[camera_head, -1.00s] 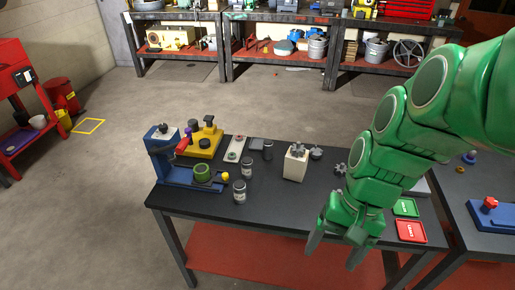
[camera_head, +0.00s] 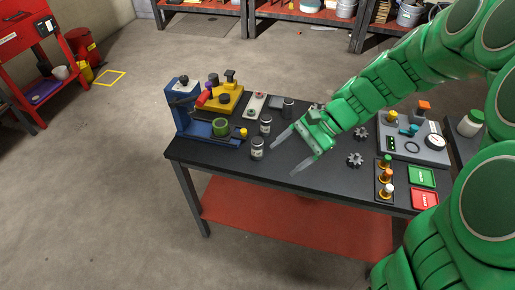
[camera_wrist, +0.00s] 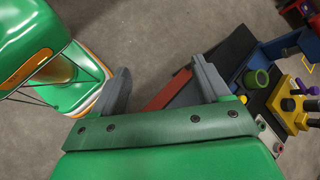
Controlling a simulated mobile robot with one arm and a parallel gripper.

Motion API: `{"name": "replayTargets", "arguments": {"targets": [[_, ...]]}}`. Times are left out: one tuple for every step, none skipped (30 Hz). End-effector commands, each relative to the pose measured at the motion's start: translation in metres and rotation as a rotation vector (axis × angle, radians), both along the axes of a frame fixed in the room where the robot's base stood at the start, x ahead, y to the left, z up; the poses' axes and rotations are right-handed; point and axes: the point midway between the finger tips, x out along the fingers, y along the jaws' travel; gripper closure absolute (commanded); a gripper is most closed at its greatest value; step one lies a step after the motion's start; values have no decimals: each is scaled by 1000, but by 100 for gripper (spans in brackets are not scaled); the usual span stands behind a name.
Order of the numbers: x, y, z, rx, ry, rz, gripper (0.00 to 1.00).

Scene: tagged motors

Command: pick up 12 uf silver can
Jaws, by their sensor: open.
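Two small silver cans with labels stand upright on the dark table (camera_head: 235,160), a front one (camera_head: 257,149) and one behind it (camera_head: 265,125). The labels are too small to read, so I cannot tell which is 12 uF. My gripper (camera_head: 284,157) is open and empty over the table, just right of the front can, its fingers pointing left. In the wrist view my gripper (camera_wrist: 160,68) shows both fingers apart with nothing between them. I cannot make out the cans there.
A blue press (camera_head: 187,115) with a green ring (camera_head: 221,127) stands left of the cans. A yellow fixture (camera_head: 228,97) is behind. Gears (camera_head: 356,160), a grey meter panel (camera_head: 415,142) and green and red trays (camera_head: 424,199) lie to the right. The table's front edge is clear.

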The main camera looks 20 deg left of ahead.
Motion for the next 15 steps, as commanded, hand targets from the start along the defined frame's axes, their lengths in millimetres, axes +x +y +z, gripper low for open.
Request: {"name": "replayTargets", "arguments": {"targets": [[8,5,-5,11,21,-20,24],[12,8,-8,18,34,-34,24],[18,12,-12,27,54,-53,24],[23,15,-15,33,69,-67,24],[27,18,-18,40,82,-81,24],[33,22,-22,50,99,-99,24],[37,25,-25,56,113,-114,24],[42,28,-28,62,128,-129,24],[48,31,-33,69,147,-148,24],[53,34,-37,75,160,-163,24],[58,36,-40,81,173,-178,24],[64,39,-44,88,189,-197,24],[69,41,-48,93,204,-212,24],[73,44,-53,98,219,-228,24],[79,46,-58,103,239,-248,24]]}}
